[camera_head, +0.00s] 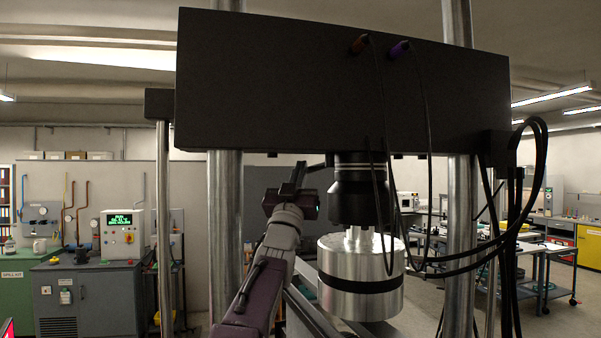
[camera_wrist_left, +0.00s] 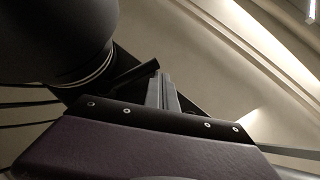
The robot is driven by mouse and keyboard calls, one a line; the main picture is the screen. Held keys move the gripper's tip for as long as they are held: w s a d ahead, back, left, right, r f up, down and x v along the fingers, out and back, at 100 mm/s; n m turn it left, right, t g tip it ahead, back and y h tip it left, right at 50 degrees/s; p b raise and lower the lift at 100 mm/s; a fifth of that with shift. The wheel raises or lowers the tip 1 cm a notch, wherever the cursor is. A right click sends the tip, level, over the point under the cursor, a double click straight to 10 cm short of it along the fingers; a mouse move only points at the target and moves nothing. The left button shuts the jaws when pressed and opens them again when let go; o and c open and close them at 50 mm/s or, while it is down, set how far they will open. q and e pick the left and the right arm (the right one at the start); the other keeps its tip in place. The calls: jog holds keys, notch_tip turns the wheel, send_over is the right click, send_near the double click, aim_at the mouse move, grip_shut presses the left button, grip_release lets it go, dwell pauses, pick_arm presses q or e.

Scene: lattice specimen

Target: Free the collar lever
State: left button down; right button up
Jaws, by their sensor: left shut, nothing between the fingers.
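The black collar (camera_head: 362,190) hangs under the large dark crosshead, above a silver cylinder with a black band. A dark bar, which looks like the collar lever (camera_head: 318,167), reaches left from the collar's upper part. My left gripper (camera_head: 301,166) is shut and empty, raised beside the collar at the bar's outer end. In the left wrist view the gripper's grey fingers (camera_wrist_left: 161,88) lie together close to the dark bar (camera_wrist_left: 134,76), with the round dark collar (camera_wrist_left: 55,40) at upper left. I cannot tell whether fingers and bar touch. My right gripper is not in view.
The dark crosshead (camera_head: 330,85) spans overhead between thick steel columns (camera_head: 225,230). The silver cylinder (camera_head: 360,275) stands below the collar. Black cables (camera_head: 430,140) loop down on the right. A control box (camera_head: 122,233) on a cabinet stands at the left.

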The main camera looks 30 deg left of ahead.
pick_arm(q)
jog(key=b+v, duration=0.7)
jog(key=v, duration=0.2)
jog(key=shift+b, duration=0.3)
